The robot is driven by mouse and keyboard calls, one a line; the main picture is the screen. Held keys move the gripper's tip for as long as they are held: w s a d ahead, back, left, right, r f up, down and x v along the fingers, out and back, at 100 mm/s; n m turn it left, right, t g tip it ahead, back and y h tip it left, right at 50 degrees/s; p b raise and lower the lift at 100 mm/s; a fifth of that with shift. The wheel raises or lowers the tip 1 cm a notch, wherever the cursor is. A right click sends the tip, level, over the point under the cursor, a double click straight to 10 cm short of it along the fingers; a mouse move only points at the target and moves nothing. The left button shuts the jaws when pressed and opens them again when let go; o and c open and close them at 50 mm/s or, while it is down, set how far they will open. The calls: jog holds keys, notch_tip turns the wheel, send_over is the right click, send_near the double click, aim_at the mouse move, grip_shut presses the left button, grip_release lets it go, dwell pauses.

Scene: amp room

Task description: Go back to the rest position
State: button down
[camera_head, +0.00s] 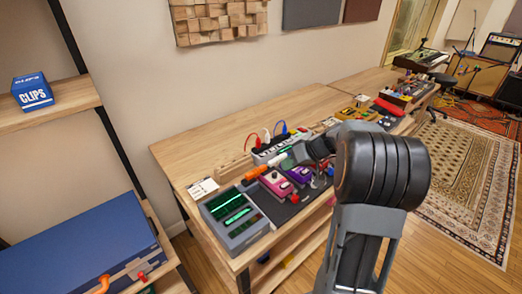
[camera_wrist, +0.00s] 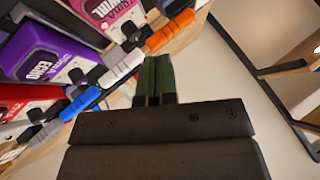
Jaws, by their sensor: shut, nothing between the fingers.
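My gripper (camera_wrist: 155,72) shows in the wrist view with its two dark green fingers together and nothing between them. It is over the edge of the wooden bench, close to a row of effect pedals. I cannot tell whether the fingers touch any of these. In the head view my arm reaches over the bench, and the fingers are mostly hidden behind its links.
The wooden bench (camera_head: 180,156) holds a pink pedal (camera_head: 276,183), a purple pedal (camera_head: 299,174) and a grey device with green screens (camera_head: 235,218). A blue box (camera_head: 32,92) sits on the left shelf, with a large blue case (camera_head: 75,250) below. Open floor and a patterned rug (camera_head: 465,190) lie right.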

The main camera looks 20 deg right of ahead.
jog(key=shift+s+d+f+m, duration=0.15)
jog(key=shift+f+m, duration=0.1)
jog(key=shift+m, duration=0.55)
jog(key=s+f+m, duration=0.1)
jog(key=s+f+m+g+h, duration=0.1)
jog(key=s, duration=0.1)
jog(key=shift+s+d+f+m+g+h, duration=0.1)
jog(key=shift+s+f+m+g+h, duration=0.2)
jog(key=shift+f+m, duration=0.1)
jog(key=s+a+r+n+h+p, duration=0.1)
jog(key=s+a+r+h+p, duration=0.1)
jog(key=s, duration=0.5)
jog(key=s+a+r+h+p, duration=0.2)
jog(key=s+a+r+h, duration=0.2)
jog(key=s+a+r, duration=0.3)
jog(key=shift+s+a+r+n, duration=0.25)
jog(key=shift+s+a+n, duration=0.25)
jog(key=shift+a, duration=0.4)
jog(key=shift+s, duration=0.1)
